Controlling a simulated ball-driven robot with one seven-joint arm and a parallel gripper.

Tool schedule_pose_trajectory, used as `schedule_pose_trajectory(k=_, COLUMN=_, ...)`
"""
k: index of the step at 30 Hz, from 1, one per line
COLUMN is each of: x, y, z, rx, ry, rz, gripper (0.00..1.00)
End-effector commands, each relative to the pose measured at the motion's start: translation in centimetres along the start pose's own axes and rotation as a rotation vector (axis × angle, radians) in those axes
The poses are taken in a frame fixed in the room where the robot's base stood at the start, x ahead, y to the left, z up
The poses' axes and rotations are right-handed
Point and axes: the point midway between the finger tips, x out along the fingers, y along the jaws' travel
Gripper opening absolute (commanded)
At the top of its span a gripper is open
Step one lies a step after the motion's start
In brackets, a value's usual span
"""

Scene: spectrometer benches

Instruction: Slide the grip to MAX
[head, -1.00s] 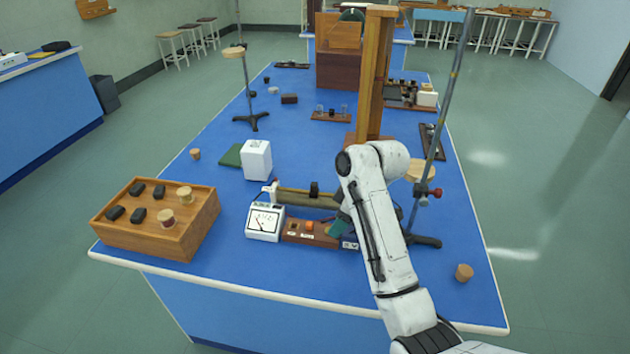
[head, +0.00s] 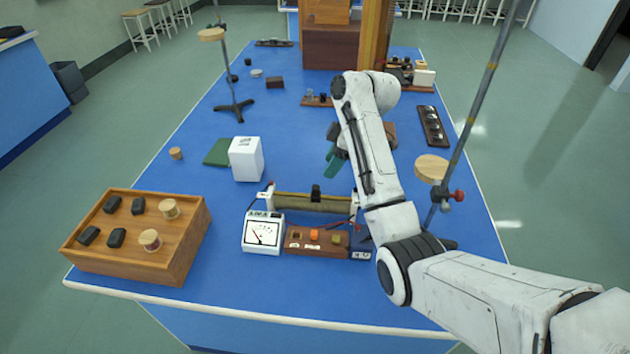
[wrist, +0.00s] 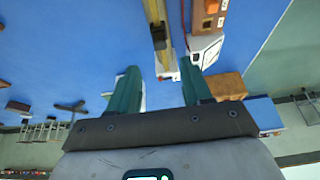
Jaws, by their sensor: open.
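The sliding rheostat (head: 292,203) lies across the blue bench, a long tube with a rail above it between two white end pieces. Its black grip (head: 316,192) sits near the middle of the rail, and it also shows in the wrist view (wrist: 160,42). No MAX mark can be read. My gripper (head: 332,162) has green fingers and is above and behind the rheostat in the head view, apart from the grip. In the wrist view my gripper (wrist: 160,78) is open and empty, with the rheostat's end beyond the fingertips.
A white meter (head: 263,233) and a brown switch box (head: 316,240) stand in front of the rheostat. A white box (head: 246,159) is behind it on the left. A wooden tray (head: 140,262) with spools is at front left. A stand rod (head: 472,105) rises at right.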

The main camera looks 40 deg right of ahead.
Motion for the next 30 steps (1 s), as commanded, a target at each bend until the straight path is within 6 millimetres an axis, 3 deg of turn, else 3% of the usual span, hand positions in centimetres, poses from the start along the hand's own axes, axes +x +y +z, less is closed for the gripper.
schedule_pose_trajectory(k=9, x=5.7, y=-0.1, z=0.0, rx=0.001, ry=-0.001, rz=-0.003, gripper=0.49)
schedule_pose_trajectory(k=15, x=8.4, y=-0.1, z=0.0, rx=0.001, ry=-0.001, rz=-0.002, gripper=0.49)
schedule_pose_trajectory(k=28, x=9.5, y=-0.1, z=0.0, rx=0.0, ry=0.0, rz=0.0, gripper=0.49)
schedule_pose_trajectory(k=30, x=9.4, y=-0.1, z=0.0, rx=0.001, ry=0.0, rz=0.0, gripper=0.44)
